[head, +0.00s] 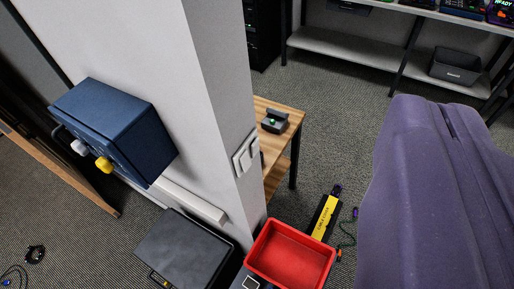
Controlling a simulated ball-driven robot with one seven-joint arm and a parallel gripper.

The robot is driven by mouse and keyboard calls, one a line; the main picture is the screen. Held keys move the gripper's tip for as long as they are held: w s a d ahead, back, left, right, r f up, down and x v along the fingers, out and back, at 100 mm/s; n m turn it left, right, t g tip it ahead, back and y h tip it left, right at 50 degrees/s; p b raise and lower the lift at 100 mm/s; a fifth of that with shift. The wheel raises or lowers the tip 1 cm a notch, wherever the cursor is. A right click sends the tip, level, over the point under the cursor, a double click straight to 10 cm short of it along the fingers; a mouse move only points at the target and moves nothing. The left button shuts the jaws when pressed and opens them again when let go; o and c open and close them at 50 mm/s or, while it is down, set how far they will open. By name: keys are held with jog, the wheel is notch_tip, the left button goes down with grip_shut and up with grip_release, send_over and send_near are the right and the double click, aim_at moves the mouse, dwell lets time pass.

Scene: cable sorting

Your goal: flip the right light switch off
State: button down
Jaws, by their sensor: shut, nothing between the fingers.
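A white light switch plate (245,154) with two rockers side by side is on the narrow side face of the pale wall column, near its right edge. The right rocker (253,146) is nearer the column's corner. The picture is too small to tell which way either rocker is tipped. My gripper does not show in the head view, so I cannot see where it is relative to the switch.
A blue wall box (112,130) with yellow and white knobs juts from the column. A red tray (291,255) and dark box (184,250) are below. A wooden table (272,150) stands behind the column. A large purple surface (430,200) fills the right.

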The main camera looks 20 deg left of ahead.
aim_at(255, 148)
jog(key=w+a+f+g+y+p, duration=0.1)
jog(key=w+a+f+g+p, duration=0.1)
jog(key=w+f+p, duration=0.45)
jog(key=w+a+f+g+y+p, duration=0.1)
jog(key=w+a+f+g+p, duration=0.2)
jog(key=w, duration=0.6)
jog(key=w+a+f+g+y+p, duration=0.1)
jog(key=w+f+p, duration=0.1)
jog(key=f, duration=0.5)
jog(key=w+a+f+g+y+p, duration=0.1)
jog(key=w+f+g+p, duration=0.1)
jog(key=f+p, duration=0.3)
jog(key=w+a+f+g+y+p, duration=0.1)
jog(key=w+f+p, duration=0.1)
jog(key=f, duration=0.8)
jog(key=shift+m+p, duration=0.4)
jog(key=shift+p, duration=0.25)
jog(key=shift+f, duration=0.1)
jog(key=w+a+f, duration=0.5)
jog(key=a+f, duration=0.2)
jog(key=shift+w+a+p, duration=0.35)
jog(key=shift+a+p, duration=0.05)
jog(key=shift+p, duration=0.05)
